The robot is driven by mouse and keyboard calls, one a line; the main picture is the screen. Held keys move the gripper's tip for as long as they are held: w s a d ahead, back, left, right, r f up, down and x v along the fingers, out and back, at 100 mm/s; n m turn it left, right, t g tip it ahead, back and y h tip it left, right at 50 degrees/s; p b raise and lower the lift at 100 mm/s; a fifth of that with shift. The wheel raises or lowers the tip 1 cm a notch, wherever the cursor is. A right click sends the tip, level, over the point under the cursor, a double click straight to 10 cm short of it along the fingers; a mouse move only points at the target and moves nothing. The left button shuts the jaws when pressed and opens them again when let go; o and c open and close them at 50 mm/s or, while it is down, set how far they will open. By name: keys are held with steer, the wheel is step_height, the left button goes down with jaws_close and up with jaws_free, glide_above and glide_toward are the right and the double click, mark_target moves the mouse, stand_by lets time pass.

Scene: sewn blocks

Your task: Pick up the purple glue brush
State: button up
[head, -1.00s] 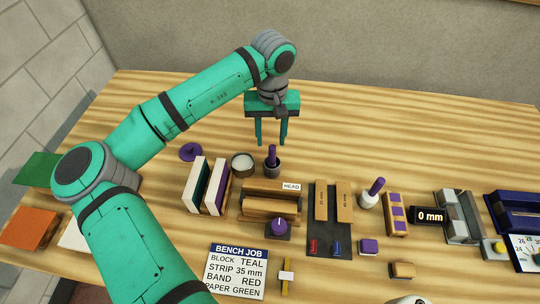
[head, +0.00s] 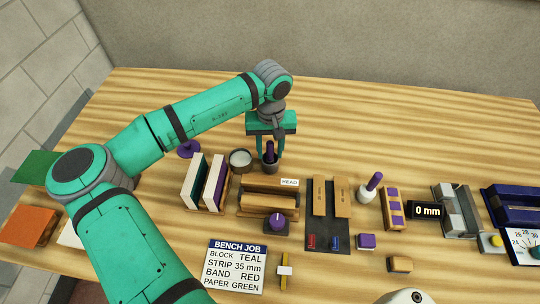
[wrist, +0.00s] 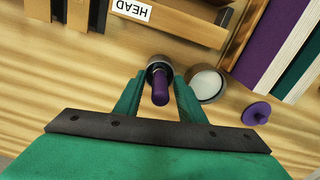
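The purple glue brush (head: 269,147) stands upright in a small dark cup (head: 269,168). In the wrist view the brush handle (wrist: 160,92) points toward the camera, with the cup (wrist: 159,64) around its lower end. My gripper (head: 270,158) is above the cup with its fingers pointing down. Its two teal fingers stand apart, one on each side of the brush handle. The wrist view shows a gap between each finger and the handle, so my gripper (wrist: 159,80) is open and empty. The brush's lower end is hidden in the cup.
A round dish of pale paste (head: 240,158) sits close left of the cup. Upright boards (head: 206,185) stand further left, near a purple disc (head: 189,148).

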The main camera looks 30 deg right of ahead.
jaws_close()
step_height(320, 180, up, 10)
steer(key=shift+r, duration=0.1)
stand_by(0.4)
